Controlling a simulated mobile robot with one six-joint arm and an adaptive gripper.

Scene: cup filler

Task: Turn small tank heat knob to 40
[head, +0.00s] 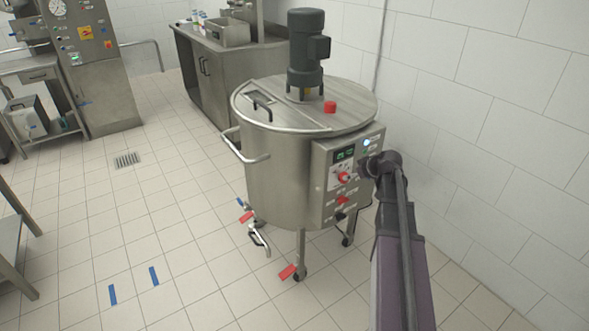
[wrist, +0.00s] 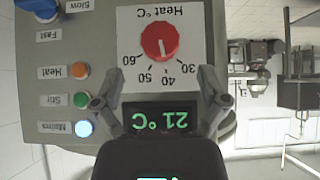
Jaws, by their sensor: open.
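The small steel tank (head: 280,160) stands on legs near the wall, with a control panel (head: 322,180) on its right side. In the upside-down wrist view, the red heat knob (wrist: 160,41) sits on a white plate (wrist: 126,25) marked 30, 40, 50 and 60. Its white pointer line appears to point down, towards the 40 mark. The knob also shows in the head view (head: 345,177). A display (wrist: 161,118) reads 21 °C in green. My gripper (wrist: 160,92) is open and empty, its fingers either side of the display, just below the knob in the picture.
Orange heat (wrist: 81,70), green stir (wrist: 81,101) and lit blue mains (wrist: 84,128) buttons sit beside the display. A blue knob (wrist: 42,8) is at the panel's upper left. In the head view, the white wall (head: 500,130) is close on the right.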

